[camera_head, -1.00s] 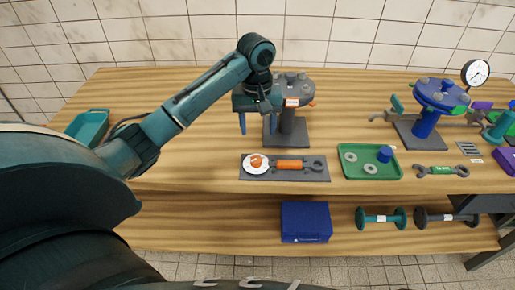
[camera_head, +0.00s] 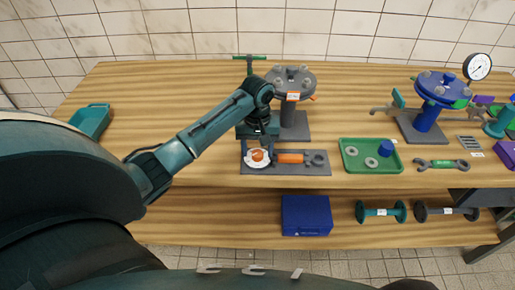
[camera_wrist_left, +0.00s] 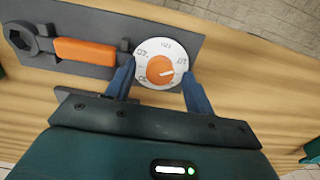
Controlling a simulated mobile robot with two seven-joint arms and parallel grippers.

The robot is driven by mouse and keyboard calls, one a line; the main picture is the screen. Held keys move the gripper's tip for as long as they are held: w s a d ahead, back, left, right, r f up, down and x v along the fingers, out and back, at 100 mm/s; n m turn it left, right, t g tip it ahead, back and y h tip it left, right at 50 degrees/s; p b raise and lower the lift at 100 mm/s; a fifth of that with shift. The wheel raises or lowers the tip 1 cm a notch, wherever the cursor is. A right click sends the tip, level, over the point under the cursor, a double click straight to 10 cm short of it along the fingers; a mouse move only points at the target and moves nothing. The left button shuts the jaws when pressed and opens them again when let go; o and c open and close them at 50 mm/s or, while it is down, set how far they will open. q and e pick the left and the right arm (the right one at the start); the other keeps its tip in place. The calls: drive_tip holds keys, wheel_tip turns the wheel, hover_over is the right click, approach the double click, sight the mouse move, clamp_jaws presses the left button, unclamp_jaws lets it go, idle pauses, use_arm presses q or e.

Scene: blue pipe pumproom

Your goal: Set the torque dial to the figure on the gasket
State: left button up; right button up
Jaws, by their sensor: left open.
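The torque dial is a white disc (camera_head: 250,163) with an orange knob, on the left end of a dark grey plate with an orange-handled wrench. In the left wrist view the dial (camera_wrist_left: 165,43) shows several figures around its rim, too blurred to read surely. A white mark on the orange knob points to the right. My left gripper (camera_wrist_left: 158,70) is open, its two blue fingers on either side of the knob, apart from it. A grey flange (camera_head: 292,78) on a stand bears a small label (camera_head: 293,97), unreadable here. I cannot tell which part is the gasket. My right gripper is out of view.
A green tray (camera_head: 345,165) with pale rings and a blue piece stands right of the plate. Further right are a blue flange stand (camera_head: 425,118), a wrench (camera_head: 440,164) and a pressure gauge (camera_head: 477,67). A teal bin (camera_head: 92,120) stands left. The bench between is clear.

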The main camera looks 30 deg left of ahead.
use_arm(q)
drive_tip(key=shift+f, duration=0.25)
drive_tip(key=c, duration=1)
